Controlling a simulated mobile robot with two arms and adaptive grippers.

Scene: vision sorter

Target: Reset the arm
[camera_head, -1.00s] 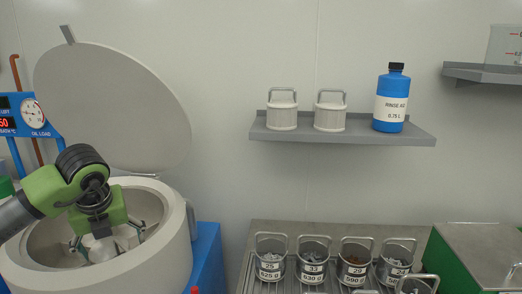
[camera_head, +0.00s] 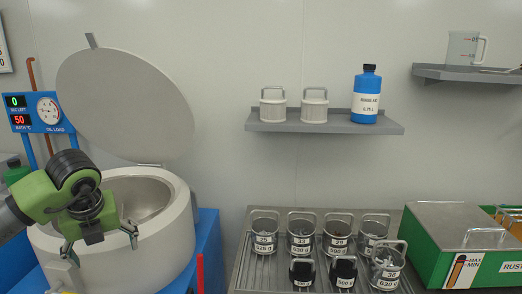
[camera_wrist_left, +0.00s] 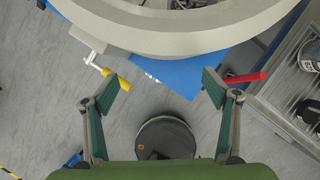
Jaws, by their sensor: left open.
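My left gripper (camera_head: 100,245) is green and dark grey, with its arm coming in from the left. It is in front of the near rim of the round cream tub (camera_head: 180,225), whose lid (camera_head: 125,105) stands open. Its fingers are spread and empty. In the left wrist view the two fingers (camera_wrist_left: 165,88) are wide apart over the floor, with the tub's outer wall (camera_wrist_left: 180,40) ahead of them. A yellow-handled valve (camera_wrist_left: 115,78) and a red handle (camera_wrist_left: 245,77) show near the fingertips, at a depth I cannot tell. My right gripper is not in view.
A grey rack (camera_head: 245,275) holds several labelled metal baskets (camera_head: 264,235) right of the tub. A shelf (camera_head: 325,129) bears two white canisters and a blue bottle (camera_head: 366,95). A green tank (camera_head: 425,265) stands at right. A round dark object (camera_wrist_left: 165,140) is low on the floor.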

